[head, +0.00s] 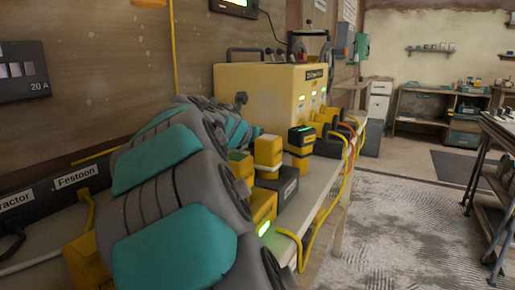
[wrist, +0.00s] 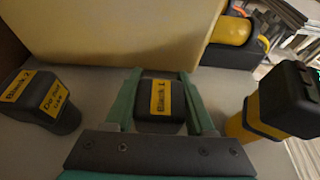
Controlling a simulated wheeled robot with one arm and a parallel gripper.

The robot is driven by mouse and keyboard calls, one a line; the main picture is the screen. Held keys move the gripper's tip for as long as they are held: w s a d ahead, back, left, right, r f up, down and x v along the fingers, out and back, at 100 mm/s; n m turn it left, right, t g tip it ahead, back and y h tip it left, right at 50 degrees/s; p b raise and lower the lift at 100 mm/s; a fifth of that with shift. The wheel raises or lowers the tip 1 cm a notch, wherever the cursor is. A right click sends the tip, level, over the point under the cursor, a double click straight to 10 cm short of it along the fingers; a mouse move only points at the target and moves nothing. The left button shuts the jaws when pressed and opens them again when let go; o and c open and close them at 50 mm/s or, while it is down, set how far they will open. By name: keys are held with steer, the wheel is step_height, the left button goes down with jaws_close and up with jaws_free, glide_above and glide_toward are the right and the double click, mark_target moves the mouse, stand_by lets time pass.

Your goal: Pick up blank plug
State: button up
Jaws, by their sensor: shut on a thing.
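A black blank plug with a yellow label reading "Blank 1" (wrist: 160,99) is between the two green fingers of my gripper (wrist: 160,77) in the wrist view. The fingers are shut on its sides. Its lower part is hidden by the gripper body. A second black plug labelled "Blank 2" (wrist: 44,97) stands apart to the left, with another yellow label on it. In the head view my arm covers the gripper and the held plug cannot be made out.
A yellow-and-black block (wrist: 281,101) stands right of my gripper. A large yellow cabinet (head: 255,85) rises behind on the bench. Yellow cables (head: 322,222) hang at the bench's right edge. The plastered floor (head: 400,215) to the right is open.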

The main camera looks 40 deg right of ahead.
jaws_close()
step_height(320, 180, up, 10)
steer(key=shift+p, duration=0.35)
stand_by(0.5)
